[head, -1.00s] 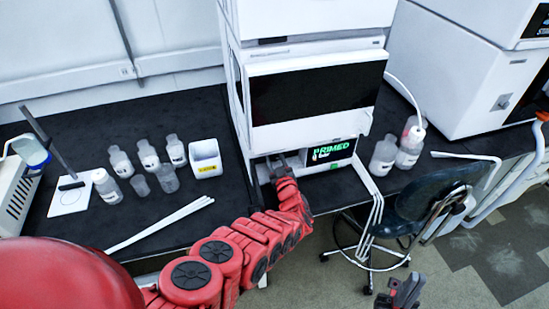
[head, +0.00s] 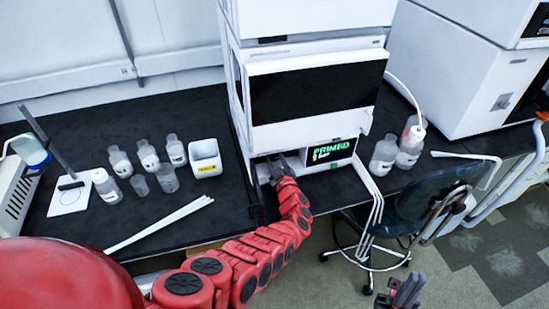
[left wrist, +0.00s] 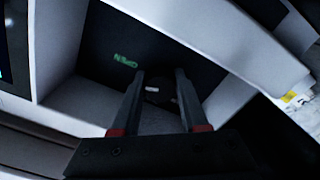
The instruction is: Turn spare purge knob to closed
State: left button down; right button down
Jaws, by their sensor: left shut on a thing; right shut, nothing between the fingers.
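The purge knob (left wrist: 158,92) is a small dark round knob with a pale mark, in a recess low in the chromatography stack (head: 310,60). A green label (left wrist: 125,61), seemingly "OPEN", glows on the dark panel (left wrist: 110,40) beside it. My left gripper (left wrist: 160,78) reaches into the recess, with one finger on each side of the knob, shut on it. In the head view, the left gripper (head: 277,165) hides the knob. My right gripper (head: 405,291) is shut and empty at the bottom edge, below the chair.
A green-lit display (head: 331,150) reading "PRIMED" is right of the recess. White tubes (head: 374,200) hang at the stack's right corner. Bottles (head: 150,157) and a white bin (head: 205,158) stand on the bench to the left. A dark chair (head: 425,205) stands at the right.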

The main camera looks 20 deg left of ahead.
pick_arm(q)
jog(key=shift+f+n+b, duration=0.25)
jog(key=shift+n+b, duration=0.45)
jog(key=shift+n, duration=0.5)
jog(key=shift+n+b, duration=0.65)
jog(key=shift+n, duration=0.25)
jog(key=n+b, duration=0.9)
jog(key=b, duration=0.1)
jog(key=shift+r, duration=0.2)
jog(key=shift+r+n+b, duration=0.1)
jog(key=shift+n+b, duration=0.2)
jog(key=shift+n, duration=0.3)
jog(key=shift+d, duration=0.1)
jog(key=shift+c, duration=2.2)
grip_release()
